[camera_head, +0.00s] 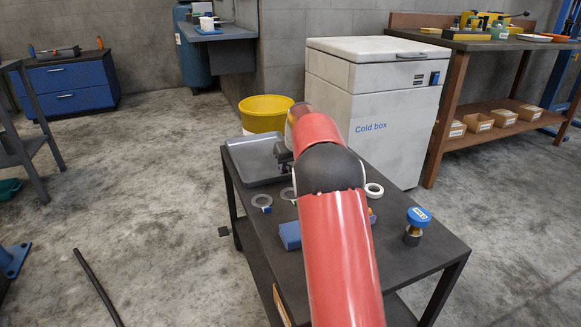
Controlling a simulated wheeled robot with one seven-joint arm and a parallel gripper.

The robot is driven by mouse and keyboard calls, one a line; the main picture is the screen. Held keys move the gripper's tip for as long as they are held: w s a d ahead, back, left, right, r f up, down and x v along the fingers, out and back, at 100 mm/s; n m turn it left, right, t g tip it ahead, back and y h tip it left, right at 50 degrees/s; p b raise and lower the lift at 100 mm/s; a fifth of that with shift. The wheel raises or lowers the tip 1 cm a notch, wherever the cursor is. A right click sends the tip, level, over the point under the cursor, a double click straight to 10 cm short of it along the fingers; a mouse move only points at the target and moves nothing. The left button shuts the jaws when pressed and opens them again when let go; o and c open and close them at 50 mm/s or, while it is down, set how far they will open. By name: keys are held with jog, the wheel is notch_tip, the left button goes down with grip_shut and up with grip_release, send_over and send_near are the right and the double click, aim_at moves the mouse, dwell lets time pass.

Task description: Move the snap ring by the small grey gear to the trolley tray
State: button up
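The grey trolley tray (240,150) lies at the far left end of the dark trolley top. My red arm reaches over the trolley towards it. Part of my dark gripper (284,157) shows at the tray's right side; the arm hides the rest, and its fingers and anything between them cannot be made out. A grey ring with a blue mark (262,201) lies just in front of the tray. Another grey ring (288,194) lies to its right, partly behind the arm. I cannot tell which is the snap ring. No small grey gear is clearly visible.
A white ring (374,190), a blue block (290,235) and a blue-capped part (415,226) stand on the trolley top (431,252). A yellow bucket (265,114) and the white cold box (376,105) are close behind. The trolley's front right corner is clear.

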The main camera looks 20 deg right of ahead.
jog(key=shift+o, duration=0.5)
jog(key=shift+r, duration=0.1)
jog(key=shift+r, duration=0.2)
jog(key=p+v, duration=0.1)
jog(key=v, duration=1)
jog(key=shift+s+r, duration=0.15)
jog(key=shift+r, duration=0.2)
jog(key=shift+s, duration=0.1)
